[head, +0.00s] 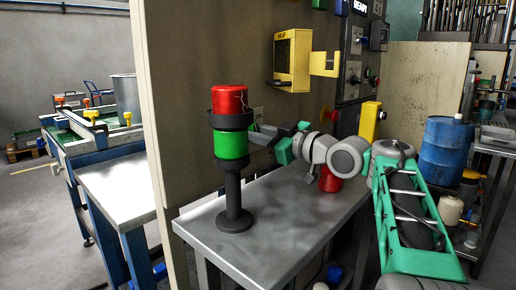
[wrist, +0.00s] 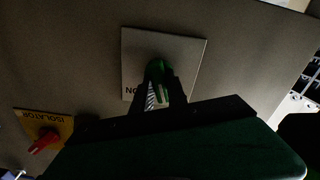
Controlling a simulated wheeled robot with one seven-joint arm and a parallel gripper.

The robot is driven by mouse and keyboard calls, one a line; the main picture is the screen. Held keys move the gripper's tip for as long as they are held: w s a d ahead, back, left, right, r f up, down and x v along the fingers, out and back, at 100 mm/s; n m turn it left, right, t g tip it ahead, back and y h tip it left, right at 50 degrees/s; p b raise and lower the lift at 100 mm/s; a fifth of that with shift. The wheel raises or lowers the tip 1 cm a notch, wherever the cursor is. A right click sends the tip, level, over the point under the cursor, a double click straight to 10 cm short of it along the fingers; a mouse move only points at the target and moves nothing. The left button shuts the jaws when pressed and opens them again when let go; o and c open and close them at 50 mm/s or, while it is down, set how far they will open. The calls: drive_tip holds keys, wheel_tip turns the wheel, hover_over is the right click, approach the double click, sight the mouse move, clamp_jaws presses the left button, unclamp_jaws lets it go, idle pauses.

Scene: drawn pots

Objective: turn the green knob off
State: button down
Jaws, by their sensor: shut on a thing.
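The green knob (wrist: 155,68) sits on a light square plate (wrist: 190,55) on the brown panel in the wrist view. Dark letters show at the plate's lower left, partly covered. My gripper (wrist: 157,92) has its two dark fingers closed on the knob, one on each side. The fingers hide much of the knob, so its exact turn is hard to read. In the head view my gripper (head: 254,133) reaches left to the panel, just right of the lamp post. The knob itself cannot be made out there.
A stack lamp with a red top (head: 229,98) and green band (head: 231,144) stands on the metal table (head: 285,215), close to my gripper. A yellow isolator plate (wrist: 62,124) with a red handle (wrist: 44,142) is on the same panel. A yellow box (head: 292,60) is above.

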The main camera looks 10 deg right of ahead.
drive_tip(key=n+b, duration=0.4)
drive_tip(key=shift+f+n, duration=0.15)
drive_tip(key=shift+n, duration=0.25)
idle(0.4)
drive_tip(key=c, duration=1.3)
unclamp_jaws()
drive_tip(key=shift+s, duration=0.1)
drive_tip(key=p+v, duration=0.1)
drive_tip(key=v, duration=0.6)
drive_tip(key=shift+s+d, duration=0.2)
drive_tip(key=shift+s, duration=0.1)
